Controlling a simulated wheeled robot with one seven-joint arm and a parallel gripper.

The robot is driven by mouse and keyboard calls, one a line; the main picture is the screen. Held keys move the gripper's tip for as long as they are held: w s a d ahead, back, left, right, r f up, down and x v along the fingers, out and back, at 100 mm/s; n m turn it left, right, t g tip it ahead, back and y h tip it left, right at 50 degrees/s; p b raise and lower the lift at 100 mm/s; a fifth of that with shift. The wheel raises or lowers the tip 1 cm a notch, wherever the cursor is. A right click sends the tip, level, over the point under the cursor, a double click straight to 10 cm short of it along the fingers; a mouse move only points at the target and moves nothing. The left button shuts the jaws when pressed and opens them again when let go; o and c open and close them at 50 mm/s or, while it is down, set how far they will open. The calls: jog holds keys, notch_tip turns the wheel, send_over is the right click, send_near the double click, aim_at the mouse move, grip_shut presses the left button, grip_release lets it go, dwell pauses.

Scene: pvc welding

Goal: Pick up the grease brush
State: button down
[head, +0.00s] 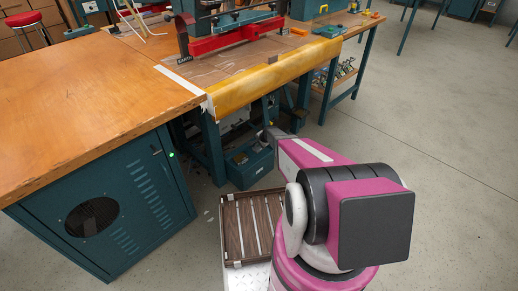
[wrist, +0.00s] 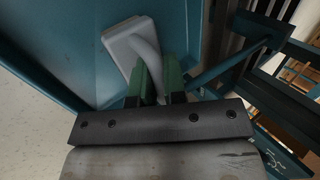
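The grease brush (wrist: 122,48) is pale grey, with a broad flat head and a curved handle. In the wrist view it lies inside a teal bin (wrist: 60,55), its head towards the upper left. The handle runs down between the two green fingers of my gripper (wrist: 160,78). The fingers stand close together with the handle between them, so my gripper looks shut on it. The lower end of the handle is hidden by my gripper.
A teal cabinet (head: 105,215) stands to the left. A brown slatted tray (head: 232,232) is in front. Open floor (head: 450,160) lies to the right.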

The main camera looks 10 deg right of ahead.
jog(key=shift+r, duration=0.15)
notch_tip(320, 180, up, 4)
jog(key=shift+s+f, duration=0.1)
jog(key=s+a+r, duration=0.5)
jog(key=a+r, duration=0.2)
jog(key=a, duration=0.3)
jog(key=shift+s, duration=0.4)
